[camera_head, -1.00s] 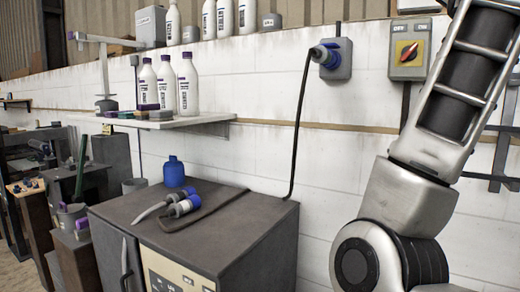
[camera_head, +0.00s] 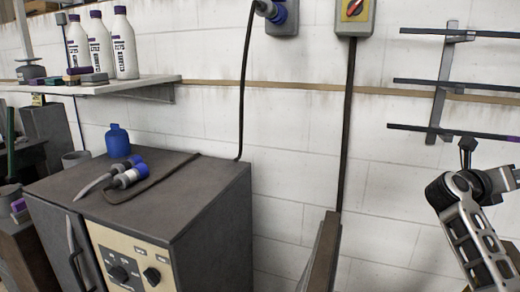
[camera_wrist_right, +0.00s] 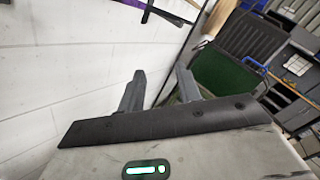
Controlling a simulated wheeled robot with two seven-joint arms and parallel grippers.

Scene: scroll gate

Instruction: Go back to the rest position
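My right gripper (camera_wrist_right: 160,72) shows in the right wrist view with its two grey fingers apart and nothing between them. A white block wall lies beyond it on the left, and a green-seated dark chair-like object (camera_wrist_right: 222,75) is beyond it on the right. In the head view, part of my right arm (camera_head: 475,235) is at the lower right edge, in front of the wall and below the wall rack; its fingers cannot be made out there. My left gripper is not in view.
A dark cabinet (camera_head: 215,210) with loose plugs (camera_head: 128,175) and a blue bottle (camera_head: 118,141) stands at left. A shelf (camera_head: 150,85) holds several white bottles. A blue socket (camera_head: 283,15), a red-knobbed switch (camera_head: 355,12) and a barred rack (camera_head: 440,85) are on the wall.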

